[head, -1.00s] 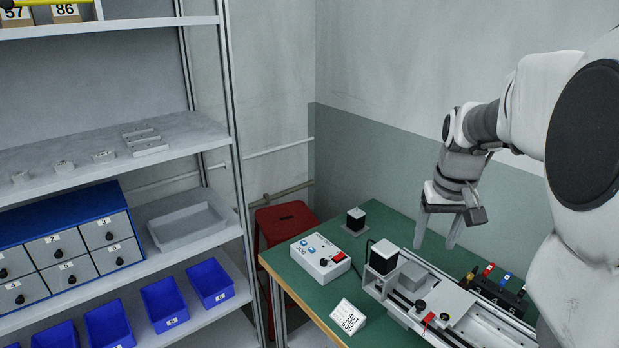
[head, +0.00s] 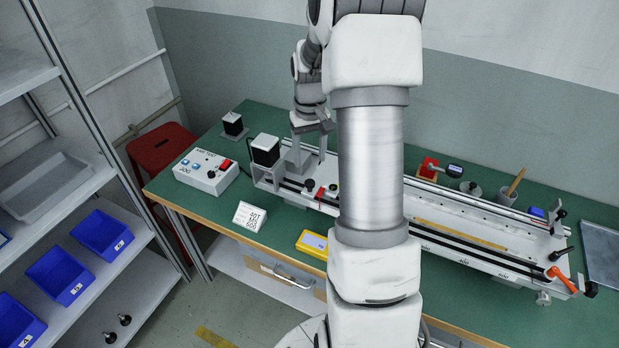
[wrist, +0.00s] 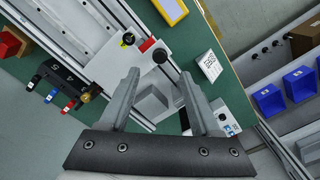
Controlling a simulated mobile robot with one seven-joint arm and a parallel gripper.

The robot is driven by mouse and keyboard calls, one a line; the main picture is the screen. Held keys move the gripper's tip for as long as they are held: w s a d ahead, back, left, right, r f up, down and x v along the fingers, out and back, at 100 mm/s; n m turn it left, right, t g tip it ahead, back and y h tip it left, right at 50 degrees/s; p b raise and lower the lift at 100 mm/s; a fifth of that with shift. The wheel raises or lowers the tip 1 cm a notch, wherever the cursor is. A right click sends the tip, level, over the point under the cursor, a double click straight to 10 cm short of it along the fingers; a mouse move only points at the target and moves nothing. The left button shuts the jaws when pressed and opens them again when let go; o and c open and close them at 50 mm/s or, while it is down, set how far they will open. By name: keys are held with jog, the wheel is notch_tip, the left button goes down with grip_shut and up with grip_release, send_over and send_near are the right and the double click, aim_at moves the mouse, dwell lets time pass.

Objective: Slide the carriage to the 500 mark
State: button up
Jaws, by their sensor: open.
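The long grey gantry rail (head: 480,215) lies on the green bench, running from a black motor (head: 265,150) at left to clamps at right. The carriage, with black knobs (head: 310,185) and a red tab, sits near the motor end; my arm hides the rail just right of it. In the wrist view its light plate (wrist: 138,62) carries a black knob (wrist: 160,56), a red tab and a yellow-and-black knob. My gripper (head: 309,148) is open and empty above the left end. In the wrist view, a grey block (wrist: 151,103) shows between its fingers (wrist: 158,78).
A control box (head: 206,172) with a red switch, a printed card (head: 250,216) and a yellow case (head: 312,242) sit in front of the rail. Shelves are at left.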

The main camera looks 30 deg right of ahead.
aim_at(310, 182)
notch_tip(310, 182, down, 8)
jog(key=shift+f, duration=0.1)
dwell(0.4)
grip_shut()
dwell(1.2)
